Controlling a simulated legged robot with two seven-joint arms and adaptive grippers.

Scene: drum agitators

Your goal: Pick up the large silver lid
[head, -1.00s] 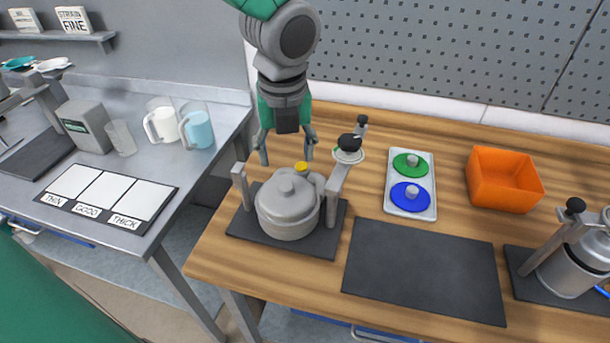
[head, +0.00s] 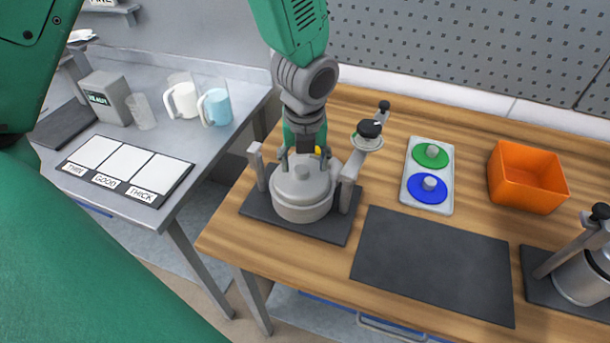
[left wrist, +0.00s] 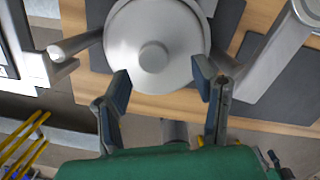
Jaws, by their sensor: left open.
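The large silver lid (head: 301,177) lies on top of a round silver drum (head: 300,208) with a central knob. The drum stands on a dark mat between two grey clamp posts. In the left wrist view the lid (left wrist: 157,38) fills the top middle, its knob facing me. My left gripper (head: 305,160) is open at the far side of the lid, just behind its knob in the head view. In the wrist view its two fingertips (left wrist: 160,75) lie on either side of the knob, apart from it and near the lid's rim. My right gripper is not seen.
A tray (head: 445,205) with green and blue discs and an orange bin (head: 527,177) stand to the right. An empty dark mat (head: 433,264) lies in front. A second silver drum (head: 583,278) stands at the right edge. Mugs (head: 216,107) sit on the left metal table.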

